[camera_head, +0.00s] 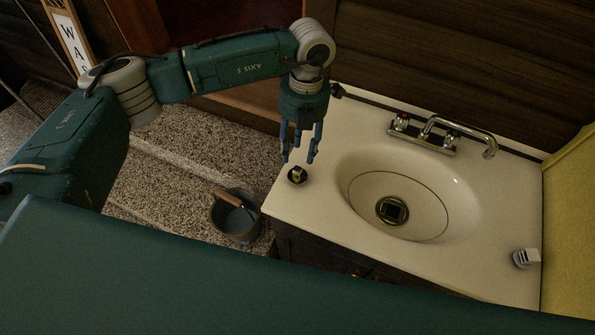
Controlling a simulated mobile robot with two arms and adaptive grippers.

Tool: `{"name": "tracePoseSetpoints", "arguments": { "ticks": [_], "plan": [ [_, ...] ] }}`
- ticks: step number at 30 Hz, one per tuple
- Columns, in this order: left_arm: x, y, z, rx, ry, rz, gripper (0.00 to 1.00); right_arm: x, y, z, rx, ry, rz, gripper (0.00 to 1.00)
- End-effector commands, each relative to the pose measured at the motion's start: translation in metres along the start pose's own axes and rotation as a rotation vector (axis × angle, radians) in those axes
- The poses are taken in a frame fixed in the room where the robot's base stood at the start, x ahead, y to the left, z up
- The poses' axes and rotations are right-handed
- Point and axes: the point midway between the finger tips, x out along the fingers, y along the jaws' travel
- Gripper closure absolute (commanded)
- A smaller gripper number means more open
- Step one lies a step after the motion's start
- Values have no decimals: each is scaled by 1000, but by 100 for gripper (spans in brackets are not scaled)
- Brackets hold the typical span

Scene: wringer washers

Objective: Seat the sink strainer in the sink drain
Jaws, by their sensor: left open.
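A small dark piece with a brass-coloured top, which looks like the sink strainer (297,175), sits on the counter to the left of the basin. The sink drain (392,210) is a dark round opening with a metal rim at the bottom of the white basin (440,195). A dark squarish shape shows inside it; I cannot tell what that is. My left gripper (299,157) points down just above the strainer, with its fingers apart and nothing visible between them. My right gripper is not in view.
A chrome faucet (440,130) stands behind the basin. A small metallic item (523,259) lies at the counter's right edge. A grey bucket (235,217) with a wooden-handled tool stands on the floor at left. A yellow surface (570,240) borders the counter's right side.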

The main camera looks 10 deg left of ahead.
Motion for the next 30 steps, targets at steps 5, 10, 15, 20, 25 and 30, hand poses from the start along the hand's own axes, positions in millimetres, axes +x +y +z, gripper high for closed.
{"name": "tracePoseSetpoints", "arguments": {
  "ticks": [5, 10, 15, 20, 25, 30],
  "plan": [
    [14, -1, -1, 3, 1, -1, 59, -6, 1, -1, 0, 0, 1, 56],
    [32, -4, -2, 2, 4, -3, 59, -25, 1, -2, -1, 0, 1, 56],
    [58, -5, 0, 2, 1, -3, 59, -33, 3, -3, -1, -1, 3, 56],
    [66, -5, 0, 3, -1, -4, 59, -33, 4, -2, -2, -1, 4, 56],
    [66, -5, 1, 3, -2, -3, 61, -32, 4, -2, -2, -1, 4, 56],
    [66, -5, 1, 3, -2, -3, 95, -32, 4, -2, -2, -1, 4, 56]
  ]
}}
